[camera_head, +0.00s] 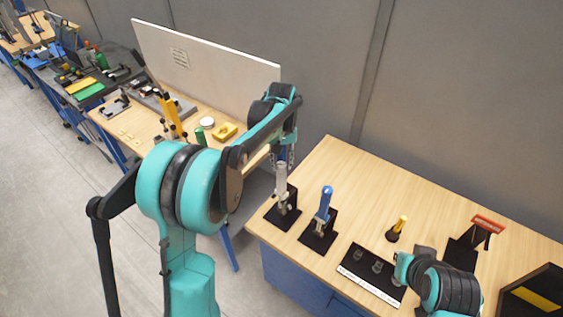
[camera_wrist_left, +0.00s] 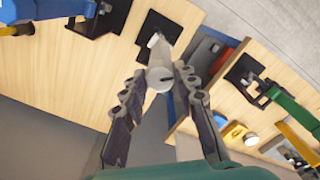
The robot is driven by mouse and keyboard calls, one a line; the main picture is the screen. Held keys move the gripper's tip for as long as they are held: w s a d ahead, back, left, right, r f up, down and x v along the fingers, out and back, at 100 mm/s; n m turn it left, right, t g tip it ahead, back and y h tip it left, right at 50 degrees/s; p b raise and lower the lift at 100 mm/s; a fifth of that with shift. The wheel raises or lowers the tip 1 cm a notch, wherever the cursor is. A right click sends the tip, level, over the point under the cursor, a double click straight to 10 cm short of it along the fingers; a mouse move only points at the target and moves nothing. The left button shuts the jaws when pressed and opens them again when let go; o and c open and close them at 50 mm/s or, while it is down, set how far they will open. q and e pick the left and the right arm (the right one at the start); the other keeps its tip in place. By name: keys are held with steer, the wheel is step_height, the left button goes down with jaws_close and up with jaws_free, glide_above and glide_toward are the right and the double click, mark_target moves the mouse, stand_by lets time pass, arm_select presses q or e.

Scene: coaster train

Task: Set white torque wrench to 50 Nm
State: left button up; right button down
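The white torque wrench (camera_head: 281,181) stands upright in a black stand (camera_head: 288,216) at the left end of the near wooden table. My left gripper (camera_head: 284,156) is just above it, pointing down. In the left wrist view the white wrench's round end (camera_wrist_left: 159,79) lies between the two fingertips of my left gripper (camera_wrist_left: 159,74). A narrow gap shows on each side, so the fingers look open and not closed on it. Any setting scale on the wrench is too small to read. My right arm shows at the lower right in the head view, but its fingers do not show.
A blue wrench (camera_head: 325,202) stands in a black stand to the right. Further right are a yellow-and-black tool (camera_head: 398,226), a black plate with small sockets (camera_head: 352,270) and a red-topped stand (camera_head: 487,224). A second bench (camera_head: 137,122) with tools stands behind, left.

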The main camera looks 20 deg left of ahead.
mark_target(281, 164)
arm_select(q)
steer(key=shift+o, duration=1.3)
step_height(281, 164, up, 12)
